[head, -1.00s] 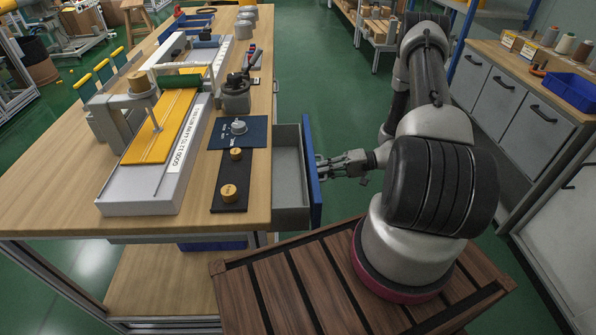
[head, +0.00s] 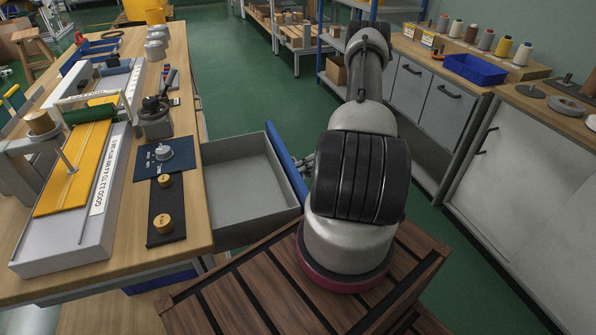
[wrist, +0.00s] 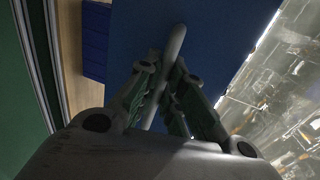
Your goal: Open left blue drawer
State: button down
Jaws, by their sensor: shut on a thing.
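The blue-fronted drawer (head: 284,158) stands pulled far out of the right side of the workbench, and its grey inside (head: 245,182) looks empty. My gripper (head: 306,163) is at the outer side of the blue front, partly hidden behind my arm. In the wrist view my gripper (wrist: 165,88) is shut on the drawer's grey bar handle (wrist: 174,45). The blue front (wrist: 215,35) fills the area behind the fingers.
The workbench (head: 190,215) carries a yellow-topped device (head: 75,165), a dark pot (head: 156,118) and a black mat with wooden knobs. Cabinets (head: 448,108) with a blue bin (head: 475,69) line the right. Green floor (head: 240,80) lies open between.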

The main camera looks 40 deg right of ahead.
jog(key=c, duration=1.5)
grip_release()
jog(key=v, duration=1.2)
